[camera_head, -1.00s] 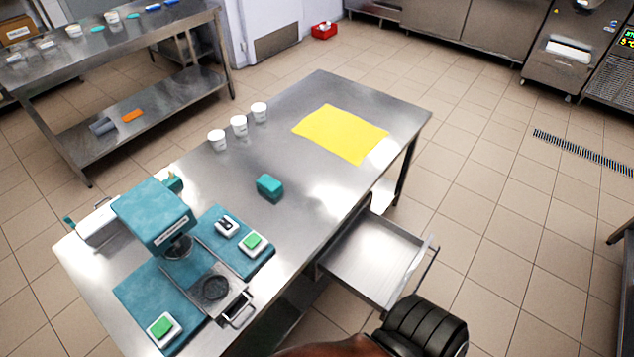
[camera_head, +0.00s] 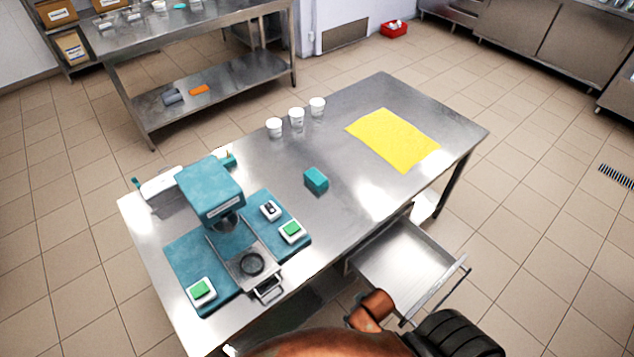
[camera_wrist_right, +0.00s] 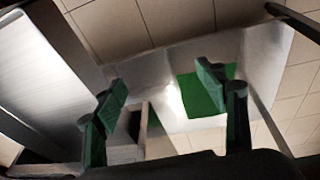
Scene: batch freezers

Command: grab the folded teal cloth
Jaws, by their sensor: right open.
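The folded teal cloth (camera_head: 316,180) looks like a small block on the metal table, near its middle in the head view. No gripper touches it there. My right gripper (camera_wrist_right: 163,88) shows in the right wrist view with its two green-padded fingers spread apart and nothing between them. Beyond its right finger is a flat green patch (camera_wrist_right: 200,97) on a pale surface; I cannot tell whether it is the cloth. In the head view only parts of my arm show at the bottom, near the drawer. My left gripper is in neither view.
The table (camera_head: 345,215) has an open drawer (camera_head: 405,262) at its front. A yellow sheet (camera_head: 393,138) lies right of the cloth, and white cups (camera_head: 296,117) stand behind it. A teal machine (camera_head: 210,190) on teal mats stands at left. Bare tabletop surrounds the cloth.

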